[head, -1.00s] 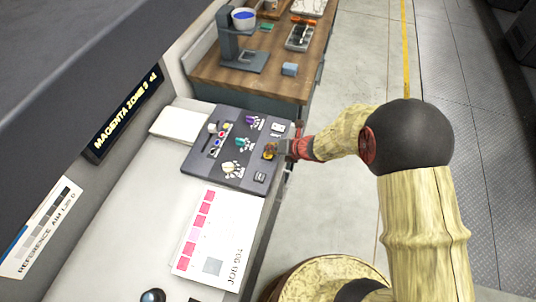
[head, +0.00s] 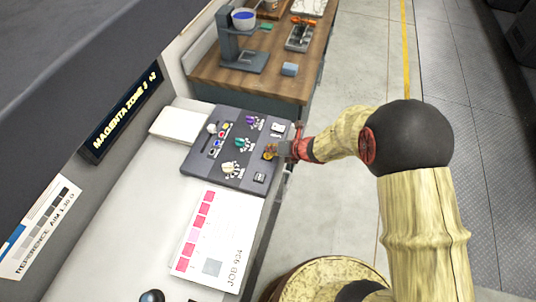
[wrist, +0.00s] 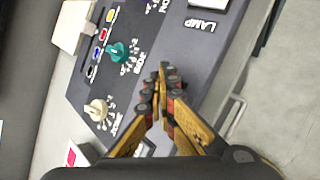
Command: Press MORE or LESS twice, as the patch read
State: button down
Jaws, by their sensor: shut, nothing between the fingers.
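The dark control panel (head: 200,165) lies on the pale console, with a purple knob (head: 250,120), a teal knob (head: 241,143) and a cream knob (head: 230,168). The teal knob (wrist: 117,53) and cream knob (wrist: 97,109) also show in the wrist view. My gripper (head: 270,153) is shut and empty over the panel's right part; its tips (wrist: 160,78) are together beside the teal knob. I cannot tell whether they touch the panel. No MORE or LESS lettering is legible; part of the panel is hidden behind the fingers. A display (head: 124,112) reads MAGENTA ZONE, with small figures after it.
A printed sheet (head: 222,245) with a column of pink-red patches and a grey square lies in front of the panel. A white pad (head: 179,124) lies behind it. A reference strip (head: 38,228) is at left. A wooden bench (head: 215,73) stands beyond. Floor is clear at right.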

jog(key=shift+r+p, duration=0.65)
jog(key=shift+r, duration=0.25)
notch_tip(320, 180, up, 5)
jog(key=p, duration=0.4)
dwell(0.8)
